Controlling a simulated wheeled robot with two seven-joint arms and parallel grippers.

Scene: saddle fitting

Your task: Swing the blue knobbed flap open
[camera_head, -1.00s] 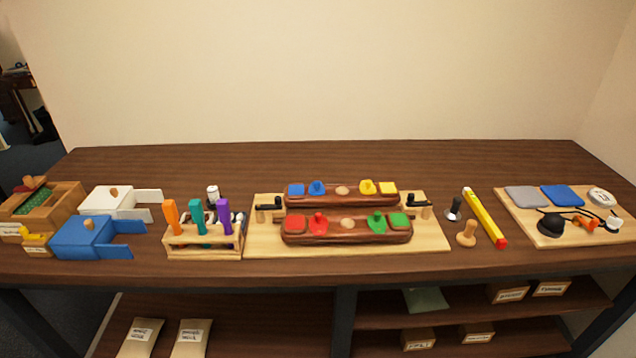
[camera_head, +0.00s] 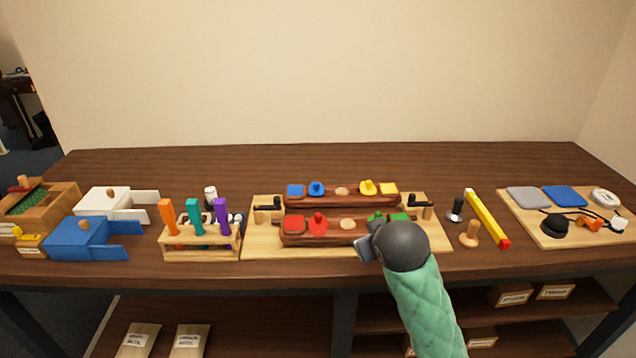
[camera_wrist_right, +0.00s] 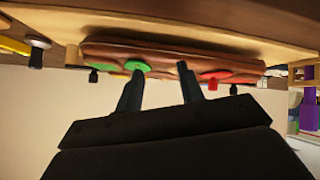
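The blue flap is not seen there. My left gripper is not in view.
The front bar carries a red knobbed piece (camera_head: 318,224) and a green one (camera_head: 376,217). Black-handled clamps (camera_head: 268,206) stand at both ends of the light board (camera_head: 262,240). A tool rack (camera_head: 201,244) stands left; a yellow bar (camera_head: 486,217) lies right. The table behind is clear.

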